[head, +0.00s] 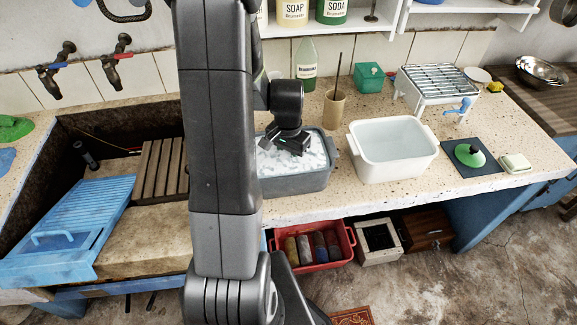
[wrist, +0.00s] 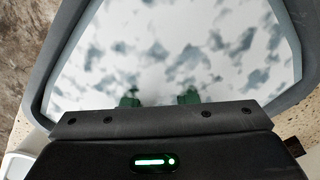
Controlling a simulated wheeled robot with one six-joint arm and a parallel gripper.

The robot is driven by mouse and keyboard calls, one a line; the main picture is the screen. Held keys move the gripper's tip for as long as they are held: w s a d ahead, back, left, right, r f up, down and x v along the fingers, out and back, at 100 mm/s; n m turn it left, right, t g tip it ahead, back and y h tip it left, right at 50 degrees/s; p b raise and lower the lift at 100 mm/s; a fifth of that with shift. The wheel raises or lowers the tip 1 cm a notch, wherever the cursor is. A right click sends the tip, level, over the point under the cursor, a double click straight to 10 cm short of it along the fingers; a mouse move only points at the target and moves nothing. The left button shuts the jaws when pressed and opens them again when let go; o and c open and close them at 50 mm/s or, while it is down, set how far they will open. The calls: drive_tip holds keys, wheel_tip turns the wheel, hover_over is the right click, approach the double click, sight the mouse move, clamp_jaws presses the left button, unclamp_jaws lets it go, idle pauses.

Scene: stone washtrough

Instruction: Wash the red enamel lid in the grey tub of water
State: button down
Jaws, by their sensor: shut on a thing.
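The grey tub (head: 300,184) stands on the stone counter, full of water with white suds. My gripper (head: 291,149) points down into it, its fingertips at or under the foam. In the wrist view, the grey tub (wrist: 58,55) fills most of the picture, and the dark green fingers of my gripper (wrist: 159,101) stand a little apart at the suds. The red enamel lid does not show in either view; the foam covers whatever is between the fingers. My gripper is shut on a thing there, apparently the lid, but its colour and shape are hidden.
A white tub (head: 392,153) stands just right of the grey one. Farther right are a green lid (head: 471,155) on a dark mat and a soap bar (head: 515,163). A tan cup (head: 334,109) and bottle (head: 306,66) stand behind. A sink with a blue washboard (head: 75,215) lies left.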

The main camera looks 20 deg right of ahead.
wheel_tip(320, 180, up, 10)
drive_tip(key=p, duration=0.6)
drive_tip(key=shift+p, duration=0.35)
idle(0.8)
wheel_tip(320, 180, up, 4)
drive_tip(key=p, duration=0.3)
hover_over(288, 158)
idle(0.5)
